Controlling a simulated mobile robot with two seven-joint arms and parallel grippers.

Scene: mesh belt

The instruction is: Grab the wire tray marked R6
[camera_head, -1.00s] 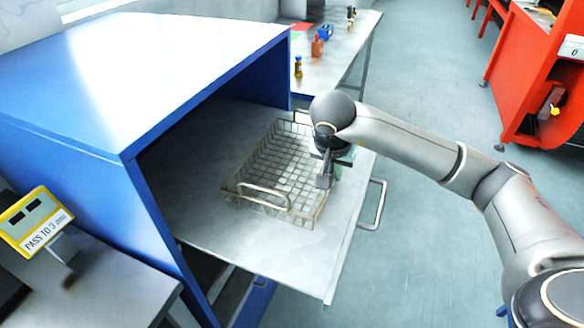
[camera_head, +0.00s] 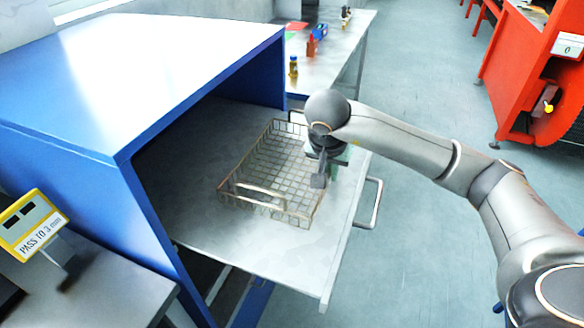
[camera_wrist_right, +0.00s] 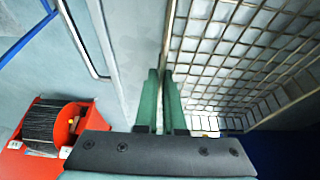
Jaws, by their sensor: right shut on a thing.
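The wire tray (camera_head: 262,172) is a rectangular metal mesh basket on the pulled-out metal shelf of the blue housing. A raised handle shows at its near end. I cannot make out an R6 mark. My right gripper (camera_head: 318,178) is at the tray's right side, pointing down. In the right wrist view the green fingers (camera_wrist_right: 161,100) are shut on the tray's side rim, with the mesh (camera_wrist_right: 235,45) to the right of them. The arm hides part of the tray's far right corner. My left gripper is not in view.
The blue housing (camera_head: 130,70) rises over the shelf (camera_head: 290,255) on the left and back. A bar handle (camera_head: 372,203) sticks out at the shelf's right edge. A table with small bottles (camera_head: 293,67) stands behind. A red machine (camera_head: 540,75) stands right, across open floor.

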